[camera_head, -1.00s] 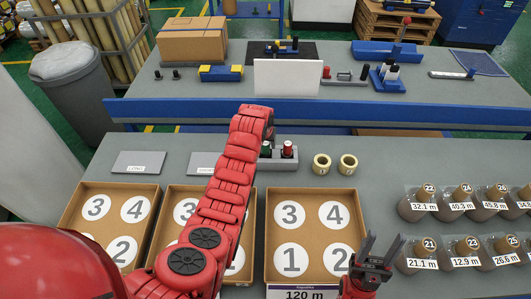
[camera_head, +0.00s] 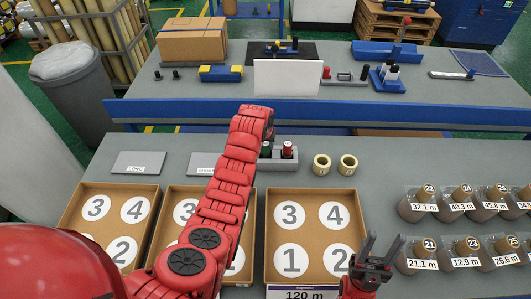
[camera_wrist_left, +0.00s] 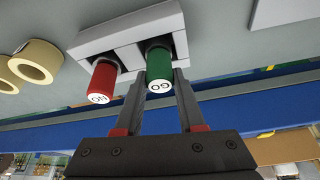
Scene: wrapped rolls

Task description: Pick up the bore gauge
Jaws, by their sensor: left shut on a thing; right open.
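A grey block (camera_head: 288,166) on the near bench holds two upright gauges, one green and one red. The green gauge (camera_wrist_left: 158,64) is marked with what looks like 60 on its end and stands between the fingers of my left gripper (camera_wrist_left: 160,90), which is shut on it. It still sits in the block (camera_wrist_left: 128,36). The red gauge (camera_wrist_left: 103,80) stands just beside it, outside the fingers, and also shows in the head view (camera_head: 288,149). My left arm partly hides the block in the head view. My right gripper (camera_head: 383,248) is open and empty beside a tray.
Two tan rings (camera_head: 322,165) lie right of the block. Numbered cardboard trays (camera_head: 310,193) line the front of the bench. Several wrapped rolls (camera_head: 415,206) stand on the right. A grey plate (camera_head: 138,162) labelled LONG lies left. A second bench (camera_head: 230,97) is behind.

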